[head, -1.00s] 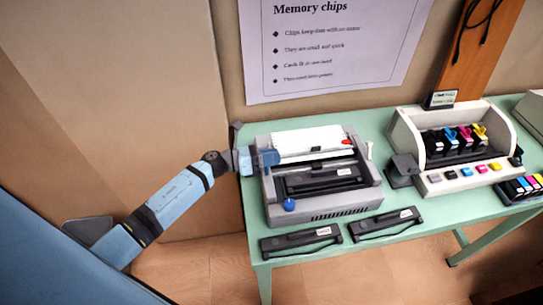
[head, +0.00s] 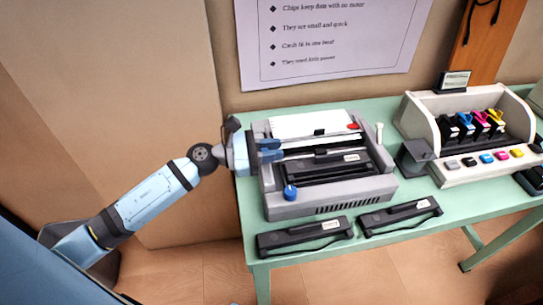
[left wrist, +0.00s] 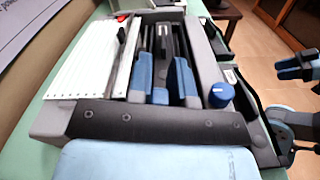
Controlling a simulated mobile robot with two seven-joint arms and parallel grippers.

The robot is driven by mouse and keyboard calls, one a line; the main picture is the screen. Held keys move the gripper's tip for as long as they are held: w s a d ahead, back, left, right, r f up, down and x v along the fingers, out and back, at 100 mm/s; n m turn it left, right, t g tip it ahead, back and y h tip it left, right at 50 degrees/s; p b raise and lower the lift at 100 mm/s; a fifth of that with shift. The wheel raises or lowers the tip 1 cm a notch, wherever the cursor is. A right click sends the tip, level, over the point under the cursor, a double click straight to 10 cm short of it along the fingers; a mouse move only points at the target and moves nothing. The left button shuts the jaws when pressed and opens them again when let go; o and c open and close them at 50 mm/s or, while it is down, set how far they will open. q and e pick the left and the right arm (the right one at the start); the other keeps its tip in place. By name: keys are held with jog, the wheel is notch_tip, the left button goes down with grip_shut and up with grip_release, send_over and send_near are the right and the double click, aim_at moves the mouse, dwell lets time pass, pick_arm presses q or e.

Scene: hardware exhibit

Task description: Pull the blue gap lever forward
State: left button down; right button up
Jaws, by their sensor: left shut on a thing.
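The grey printer (head: 330,203) stands open on the green table. A blue knob-topped lever (head: 290,192) rises at its front left corner; in the left wrist view this lever (left wrist: 220,95) stands to the right of my fingers, apart from them. My left gripper (head: 271,150) reaches over the printer's left side, behind the lever. In the left wrist view its blue fingers (left wrist: 161,85) straddle a dark narrow part inside the printer, whose exact shape I cannot make out. My right gripper (left wrist: 287,90) shows at the right edge there, fingers apart.
A black cartridge (head: 322,168) lies inside the printer, with white paper (head: 310,122) behind it. Two black cartridges (head: 303,236) (head: 400,216) lie along the table's front edge. A colour ink printer (head: 468,165) stands to the right. The space in front of the table is open.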

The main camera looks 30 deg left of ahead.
pick_arm(q)
jog(key=m+b, duration=0.1)
jog(key=s+m+b, duration=0.1)
jog(key=b, duration=0.1)
jog(key=shift+d+f, duration=0.35)
jog(key=shift+f, duration=0.05)
jog(key=shift+s+d+m+b, duration=0.15)
jog(key=shift+m+b, duration=0.2)
jog(key=shift+m, duration=0.35)
pick_arm(e)
jog(key=shift+w+a+f+t, duration=0.1)
jog(key=shift+a+f+t, duration=0.15)
jog(key=shift+f, duration=0.55)
jog(key=shift+w+r, duration=0.1)
jog(key=shift+r, duration=0.05)
pick_arm(q)
jog(key=c, duration=1.1)
grip_release()
jog(key=shift+o, duration=0.3)
jog(key=shift+r, duration=0.1)
pick_arm(e)
jog(key=shift+f, duration=0.2)
jog(key=shift+f, duration=0.1)
